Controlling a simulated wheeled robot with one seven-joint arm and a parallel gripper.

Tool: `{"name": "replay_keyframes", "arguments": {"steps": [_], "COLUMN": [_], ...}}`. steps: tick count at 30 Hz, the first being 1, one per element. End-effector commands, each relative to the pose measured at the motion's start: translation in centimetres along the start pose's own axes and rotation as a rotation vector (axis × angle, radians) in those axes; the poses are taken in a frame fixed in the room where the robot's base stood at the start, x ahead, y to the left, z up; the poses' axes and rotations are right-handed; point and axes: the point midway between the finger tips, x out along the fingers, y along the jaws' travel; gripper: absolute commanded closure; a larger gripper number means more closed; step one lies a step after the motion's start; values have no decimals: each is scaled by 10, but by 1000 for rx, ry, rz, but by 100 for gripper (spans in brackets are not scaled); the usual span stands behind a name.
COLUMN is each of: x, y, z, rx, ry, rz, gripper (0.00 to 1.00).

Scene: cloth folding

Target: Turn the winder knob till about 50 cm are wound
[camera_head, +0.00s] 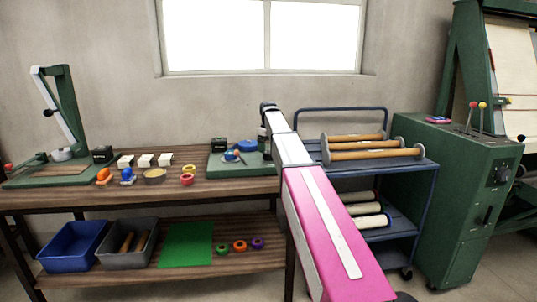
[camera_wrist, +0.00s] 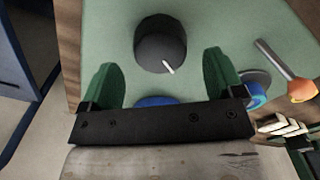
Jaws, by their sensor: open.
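In the wrist view a round dark knob (camera_wrist: 160,42) with a white pointer line stands on a green base plate (camera_wrist: 108,22). The pointer aims toward the lower right. My gripper (camera_wrist: 160,66) has its two green fingers apart on either side of the knob's near edge; I see no contact. A blue round part (camera_wrist: 155,101) is mostly hidden behind the gripper's dark crossbar. In the head view the winder's green base (camera_head: 225,170) is at the bench's right end, with a blue disc (camera_head: 247,143) and a black box (camera_head: 219,145). My arm hides its right side.
An orange-tipped tool (camera_wrist: 300,88) and a blue ring (camera_wrist: 256,92) lie right of my gripper. The wooden bench (camera_head: 225,190) also holds tape rolls (camera_head: 187,179), white blocks (camera_head: 145,160) and a green press (camera_head: 70,110). A blue cart (camera_head: 425,170) stands right.

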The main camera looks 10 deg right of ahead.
Motion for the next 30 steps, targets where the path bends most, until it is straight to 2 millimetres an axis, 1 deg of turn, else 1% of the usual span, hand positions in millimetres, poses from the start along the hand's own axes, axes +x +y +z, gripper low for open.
{"name": "replay_keyframes", "arguments": {"steps": [1,3,7,12,19,20,21,22,23,24,30], "x": [9,18,30,35,35,35,35,35,35,35,35], "y": [-1,0,0,0,0,0,0,0,0,0,0], "z": [1,1,0,0,0,0,0,0,0,0,0], "rx": [0,0,0,0,0,0,0,0,0,0,7], "ry": [-2,-1,0,0,0,0,0,0,0,0,0], "rz": [-1,-1,0,0,0,0,0,0,0,0,0], "gripper": [13,13,13,13,13,23,36,45,55,62,62]}}
